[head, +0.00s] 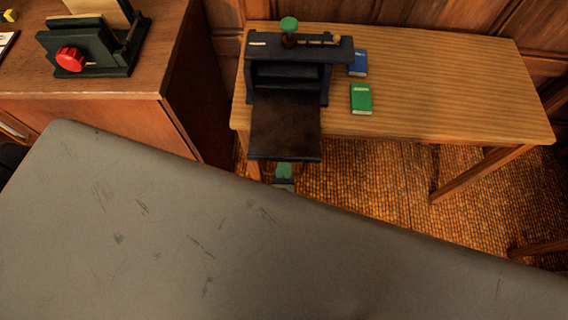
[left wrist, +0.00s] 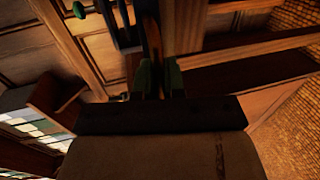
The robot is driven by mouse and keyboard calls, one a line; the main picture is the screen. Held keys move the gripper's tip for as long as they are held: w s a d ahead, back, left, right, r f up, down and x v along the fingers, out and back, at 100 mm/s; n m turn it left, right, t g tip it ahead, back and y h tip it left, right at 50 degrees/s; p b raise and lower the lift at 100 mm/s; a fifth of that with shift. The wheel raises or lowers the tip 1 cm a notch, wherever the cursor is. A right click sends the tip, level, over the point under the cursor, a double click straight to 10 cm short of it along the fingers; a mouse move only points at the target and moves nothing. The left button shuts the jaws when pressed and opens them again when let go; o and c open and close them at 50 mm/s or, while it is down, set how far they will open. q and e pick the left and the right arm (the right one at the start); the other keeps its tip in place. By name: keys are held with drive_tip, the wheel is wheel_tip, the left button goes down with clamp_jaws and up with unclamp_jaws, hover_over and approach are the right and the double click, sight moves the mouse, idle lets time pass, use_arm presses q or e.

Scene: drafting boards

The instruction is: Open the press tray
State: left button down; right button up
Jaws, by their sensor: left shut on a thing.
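The dark press (head: 290,75) stands on the left part of the wooden table and has a green knob on top. Its flat dark brown tray (head: 285,125) sticks out at the front, past the table's near edge. My left gripper (head: 284,172) is at the tray's front edge, its green fingers partly hidden under it. In the left wrist view, the fingers (left wrist: 160,78) are shut on the tray (left wrist: 153,42), which shows edge-on between them; the picture is dark there. The green knob (left wrist: 80,9) also shows. My right gripper is not in view.
A green book (head: 361,99) and a blue book (head: 358,63) lie right of the press. The table's (head: 460,90) right part is clear. A brown cabinet (head: 120,95) stands at left, bearing a dark device with a red knob (head: 69,59). A grey scratched surface fills the foreground.

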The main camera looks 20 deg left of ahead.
use_arm(q)
drive_tip(key=c, duration=1.5)
unclamp_jaws()
drive_tip(key=b+v, duration=0.1)
drive_tip(key=v, duration=0.9)
drive_tip(key=shift+s+d+b, duration=0.15)
drive_tip(key=shift+s+b, duration=0.25)
